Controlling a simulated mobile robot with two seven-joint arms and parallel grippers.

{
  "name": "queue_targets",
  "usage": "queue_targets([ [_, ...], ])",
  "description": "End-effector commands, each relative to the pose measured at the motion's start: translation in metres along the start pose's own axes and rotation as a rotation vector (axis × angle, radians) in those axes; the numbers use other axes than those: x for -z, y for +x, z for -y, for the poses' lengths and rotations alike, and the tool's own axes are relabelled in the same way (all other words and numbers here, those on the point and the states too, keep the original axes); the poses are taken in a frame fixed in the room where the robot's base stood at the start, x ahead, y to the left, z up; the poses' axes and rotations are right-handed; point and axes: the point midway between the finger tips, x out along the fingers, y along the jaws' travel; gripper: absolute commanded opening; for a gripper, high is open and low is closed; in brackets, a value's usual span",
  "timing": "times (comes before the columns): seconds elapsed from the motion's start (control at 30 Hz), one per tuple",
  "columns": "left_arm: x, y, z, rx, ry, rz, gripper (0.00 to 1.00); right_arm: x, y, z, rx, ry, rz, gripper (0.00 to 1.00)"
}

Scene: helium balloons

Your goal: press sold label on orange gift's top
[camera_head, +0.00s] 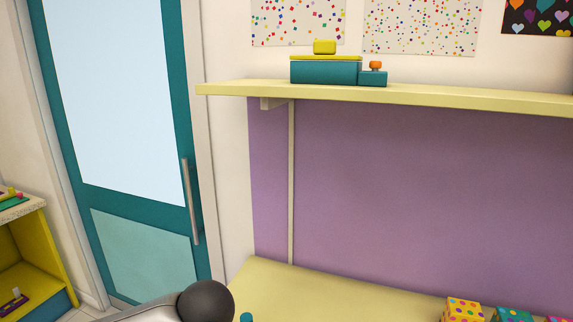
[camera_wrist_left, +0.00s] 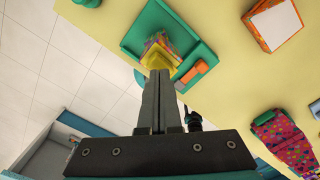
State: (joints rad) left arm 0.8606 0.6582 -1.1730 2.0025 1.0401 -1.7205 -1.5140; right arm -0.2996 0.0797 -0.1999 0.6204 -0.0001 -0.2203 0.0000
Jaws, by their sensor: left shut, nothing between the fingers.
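In the left wrist view my left gripper (camera_wrist_left: 160,75) is shut, its two dark fingers together and empty. The fingertips overlap a yellow piece (camera_wrist_left: 158,56) in a teal tray-like holder (camera_wrist_left: 137,40); whether they touch it I cannot tell. A patterned multicolour item (camera_wrist_left: 161,40) sits beside the yellow piece, and an orange piece (camera_wrist_left: 194,73) lies to its right. In the head view a yellow-orange gift with coloured dots (camera_head: 463,310) stands at the bottom edge, partly cut off. I cannot make out a sold label. My right gripper is not in view.
A teal dotted gift (camera_head: 513,315) stands beside the yellow-orange one on the pale yellow counter (camera_head: 330,292). A shelf (camera_head: 450,97) runs above.

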Motion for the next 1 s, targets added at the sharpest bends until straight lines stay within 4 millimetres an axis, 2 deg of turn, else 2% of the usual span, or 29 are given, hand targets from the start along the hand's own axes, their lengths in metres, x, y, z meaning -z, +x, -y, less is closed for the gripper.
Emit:
queue_targets([
  [0.63, 0.0, 0.001, 0.0, 0.0, 0.0, 0.0, 0.0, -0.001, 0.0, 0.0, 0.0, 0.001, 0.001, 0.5],
  [1.0, 0.0, 0.013, 0.0, -0.001, 0.0, -0.001, 0.0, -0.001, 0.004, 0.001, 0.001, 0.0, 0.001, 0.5],
])
